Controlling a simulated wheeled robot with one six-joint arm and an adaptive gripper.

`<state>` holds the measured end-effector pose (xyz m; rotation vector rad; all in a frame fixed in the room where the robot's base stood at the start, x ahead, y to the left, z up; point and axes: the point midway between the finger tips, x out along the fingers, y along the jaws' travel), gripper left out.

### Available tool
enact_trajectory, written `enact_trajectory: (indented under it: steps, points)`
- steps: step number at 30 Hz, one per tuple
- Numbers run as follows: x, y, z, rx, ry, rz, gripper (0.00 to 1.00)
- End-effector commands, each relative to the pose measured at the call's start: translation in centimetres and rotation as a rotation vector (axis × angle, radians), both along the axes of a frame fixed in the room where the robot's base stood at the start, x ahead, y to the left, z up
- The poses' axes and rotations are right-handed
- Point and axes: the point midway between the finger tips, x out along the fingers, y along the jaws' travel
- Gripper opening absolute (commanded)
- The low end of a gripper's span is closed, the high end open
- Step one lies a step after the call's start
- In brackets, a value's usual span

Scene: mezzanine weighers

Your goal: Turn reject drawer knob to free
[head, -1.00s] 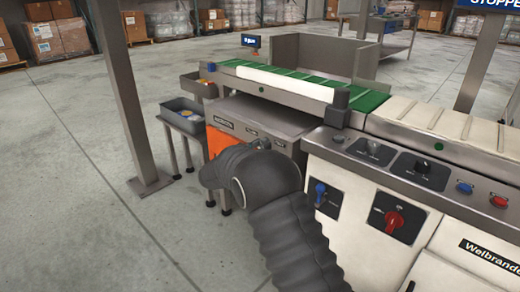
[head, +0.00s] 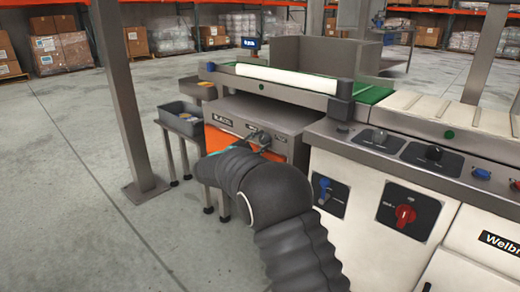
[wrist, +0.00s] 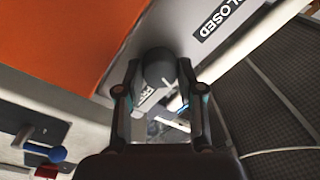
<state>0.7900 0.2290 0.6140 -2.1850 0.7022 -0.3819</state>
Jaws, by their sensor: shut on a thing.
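The reject drawer unit (head: 285,122) is a grey box with an orange front, left of the white machine body in the head view. In the wrist view its dark round knob (wrist: 156,66) sits between the fingertips of my gripper (wrist: 153,88). My gripper is shut on the knob, one finger on each side. A CLOSED label (wrist: 218,18) shows at the upper right of the wrist view. Another label lies just below the knob, partly hidden, and I cannot read it surely. In the head view my arm hides much of the orange front.
A red rotary switch (head: 404,214) and a blue-handled switch (head: 325,188) are on the white machine to the right. A grey bin (head: 182,120) stands on legs at the left. A steel post (head: 130,100) rises left of it. Open floor lies at the left.

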Motion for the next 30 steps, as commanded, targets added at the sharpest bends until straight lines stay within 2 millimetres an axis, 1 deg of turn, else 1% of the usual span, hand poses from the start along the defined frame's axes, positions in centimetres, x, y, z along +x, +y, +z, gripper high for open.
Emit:
enact_trajectory:
  steps: [1,6,15,21,30]
  points:
    - [0.03,-0.03,-0.28,0.035,-0.028,-0.001,0.03]
    - [0.03,-0.04,-0.18,0.154,-0.119,-0.001,0.03]
    - [0.04,-0.03,-0.09,0.315,-0.244,-0.001,0.03]
    - [0.05,-0.03,-0.07,0.376,-0.291,-0.001,0.03]
    - [0.05,-0.03,-0.07,0.406,-0.316,-0.001,0.03]
